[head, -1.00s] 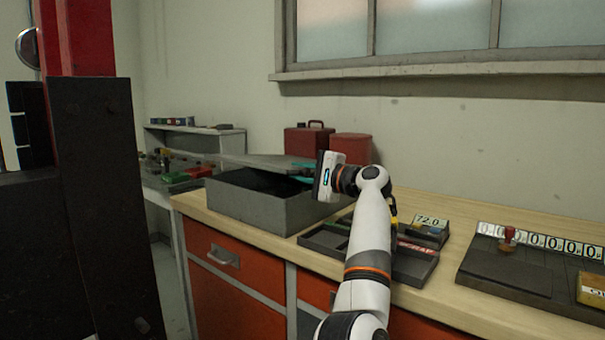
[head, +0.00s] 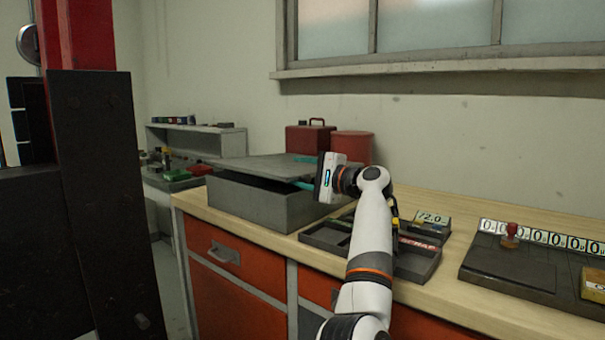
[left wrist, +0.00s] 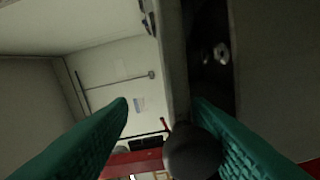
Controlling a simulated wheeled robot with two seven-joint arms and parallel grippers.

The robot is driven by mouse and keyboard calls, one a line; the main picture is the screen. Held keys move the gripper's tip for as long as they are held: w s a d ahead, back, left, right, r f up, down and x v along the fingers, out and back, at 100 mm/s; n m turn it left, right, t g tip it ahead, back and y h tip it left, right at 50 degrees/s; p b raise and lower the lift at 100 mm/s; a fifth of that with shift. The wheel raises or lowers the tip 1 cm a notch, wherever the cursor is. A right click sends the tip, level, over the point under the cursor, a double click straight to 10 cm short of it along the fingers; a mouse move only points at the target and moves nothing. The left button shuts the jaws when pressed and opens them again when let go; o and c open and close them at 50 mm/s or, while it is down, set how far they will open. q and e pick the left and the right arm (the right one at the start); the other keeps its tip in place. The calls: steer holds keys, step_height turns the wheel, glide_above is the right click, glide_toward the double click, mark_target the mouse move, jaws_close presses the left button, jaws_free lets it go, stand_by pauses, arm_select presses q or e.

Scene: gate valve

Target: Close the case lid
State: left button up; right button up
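The grey metal case (head: 265,206) sits on the bench. Its flat grey lid (head: 262,166) is tilted low over it, with a narrow dark gap along the front. My left gripper (head: 303,173) is at the lid's right end, one teal finger near the lid's top and one below it in the gap. In the left wrist view the teal fingers (left wrist: 160,103) are wide apart. A grey edge (left wrist: 173,60) runs between them beside a dark gap with small shiny parts. Contact with the lid cannot be told. My right gripper is not in view.
A red can (head: 309,138) and a red canister (head: 352,147) stand behind the case. A dark tray (head: 418,262) lies right of it, partly behind my arm. Another dark tray (head: 520,275) with number tiles is farther right. A dark post (head: 105,200) stands at left.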

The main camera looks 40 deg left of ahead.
arm_select(q)
steer(key=shift+r, duration=0.1)
steer(key=w+d, duration=0.1)
steer(key=d, duration=1.1)
steer(key=shift+w, duration=0.15)
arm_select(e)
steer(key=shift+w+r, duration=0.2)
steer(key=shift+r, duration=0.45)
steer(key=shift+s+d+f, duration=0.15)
